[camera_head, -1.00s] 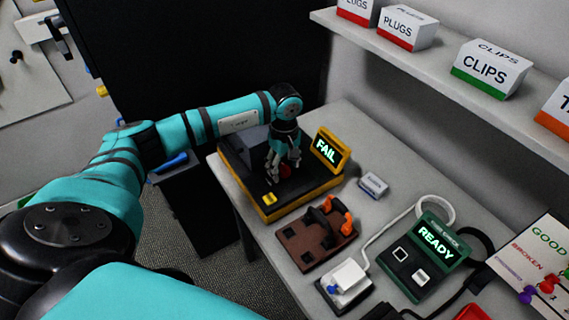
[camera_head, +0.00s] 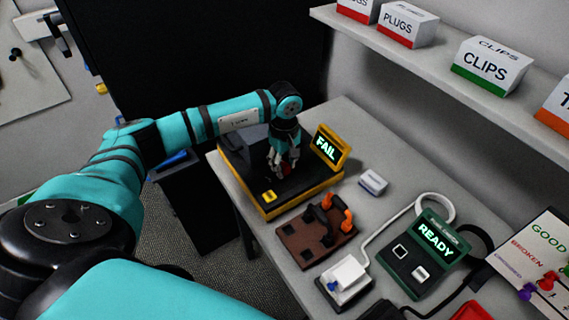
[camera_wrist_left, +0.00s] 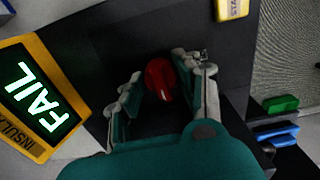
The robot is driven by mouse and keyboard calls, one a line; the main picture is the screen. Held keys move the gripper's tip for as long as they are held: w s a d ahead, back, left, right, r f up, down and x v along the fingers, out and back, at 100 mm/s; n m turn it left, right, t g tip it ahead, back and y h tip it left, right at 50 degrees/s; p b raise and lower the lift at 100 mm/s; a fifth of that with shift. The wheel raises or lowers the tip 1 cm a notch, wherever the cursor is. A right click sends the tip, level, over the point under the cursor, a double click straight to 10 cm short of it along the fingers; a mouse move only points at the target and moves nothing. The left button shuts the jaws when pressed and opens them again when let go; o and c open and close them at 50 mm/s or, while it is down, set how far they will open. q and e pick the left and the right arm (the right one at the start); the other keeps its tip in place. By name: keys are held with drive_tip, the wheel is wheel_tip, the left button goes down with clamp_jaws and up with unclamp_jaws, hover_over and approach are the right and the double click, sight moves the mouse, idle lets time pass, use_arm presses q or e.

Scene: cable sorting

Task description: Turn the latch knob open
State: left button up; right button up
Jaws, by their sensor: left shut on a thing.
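The red latch knob (camera_wrist_left: 160,79) sits on the dark top of the yellow-edged tester (camera_head: 266,210), whose screen (camera_head: 327,148) reads FAIL. My left gripper (camera_head: 284,168) is down over the tester's top. In the left wrist view the left gripper's (camera_wrist_left: 158,88) two fingers stand on either side of the knob, and the jaws are closed on it. Contact at the fingertips is hard to make out. In the head view the fingers mostly hide the knob, with only a bit of red showing. My right gripper does not show.
A brown fixture with an orange clamp (camera_head: 316,235) stands in front of the tester. A small white box (camera_head: 373,183) lies to its right. A green checker (camera_head: 422,256) reads READY, with a white cable beside it. A shelf (camera_head: 420,68) with labelled boxes hangs above.

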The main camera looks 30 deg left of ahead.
use_arm(q)
drive_tip(key=n+b, duration=0.2)
drive_tip(key=n, duration=0.2)
drive_tip(key=shift+f+b, duration=0.15)
drive_tip(key=shift+b, duration=0.25)
drive_tip(key=n+b, duration=0.2)
drive_tip(key=n, duration=0.2)
drive_tip(key=n+b, duration=0.2)
drive_tip(key=n, duration=0.3)
drive_tip(key=shift+r+n+b, duration=0.2)
drive_tip(key=shift+n+b, duration=0.3)
drive_tip(key=shift+n, duration=1.8)
drive_tip(key=o, duration=1.2)
drive_tip(key=shift+c, duration=0.2)
